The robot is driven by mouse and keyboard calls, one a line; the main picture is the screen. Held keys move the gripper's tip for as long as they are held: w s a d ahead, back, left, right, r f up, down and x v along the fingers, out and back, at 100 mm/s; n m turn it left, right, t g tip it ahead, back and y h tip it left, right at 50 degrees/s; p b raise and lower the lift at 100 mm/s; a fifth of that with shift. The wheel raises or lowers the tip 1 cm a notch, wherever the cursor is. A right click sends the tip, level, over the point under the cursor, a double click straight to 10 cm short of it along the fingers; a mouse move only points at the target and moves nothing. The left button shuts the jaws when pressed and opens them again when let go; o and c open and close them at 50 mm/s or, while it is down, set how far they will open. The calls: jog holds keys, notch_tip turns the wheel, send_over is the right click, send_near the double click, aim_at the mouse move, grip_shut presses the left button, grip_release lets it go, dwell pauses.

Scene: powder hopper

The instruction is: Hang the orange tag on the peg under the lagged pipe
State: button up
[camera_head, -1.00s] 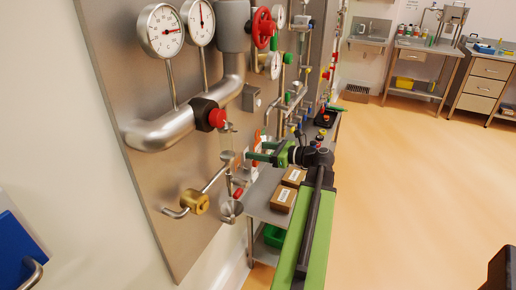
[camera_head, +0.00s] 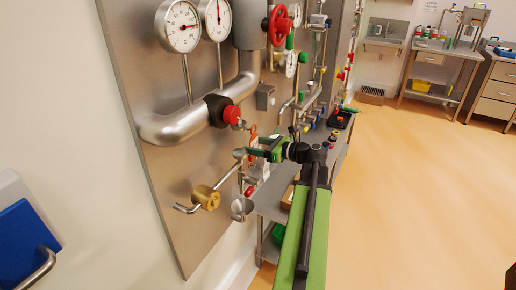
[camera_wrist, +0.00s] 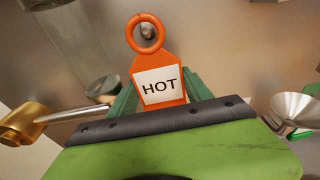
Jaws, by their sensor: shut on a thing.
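The orange tag (camera_wrist: 158,85) bears a white label reading HOT and has an orange ring at its top. My gripper (camera_wrist: 155,112) is shut on the tag's lower part, with the ring standing up free. In the head view my gripper (camera_head: 262,148) holds the tag (camera_head: 253,136) close to the steel panel, below and right of the thick silver lagged pipe (camera_head: 172,130). In the wrist view a small peg-like stub (camera_wrist: 148,31) shows through the ring's opening. I cannot tell whether the ring is around it or only in front of it.
A brass valve (camera_head: 207,197) on a thin pipe is low on the panel, left of my gripper; it also shows in the wrist view (camera_wrist: 20,124). A metal funnel (camera_wrist: 296,108) is at right. Gauges and a red handwheel (camera_head: 280,25) are above. The floor at right is clear.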

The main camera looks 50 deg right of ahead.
jog(key=shift+w+a, duration=0.15)
jog(key=shift+w, duration=0.45)
jog(key=shift+w+a+f+b, duration=0.2)
jog(key=shift+w+f+b, duration=0.35)
jog(key=shift+w, duration=0.2)
jog(key=o, duration=1.4)
jog(key=p+v, duration=0.2)
jog(key=v, duration=1.5)
jog(key=shift+s+p, duration=0.2)
jog(key=shift+p, duration=0.1)
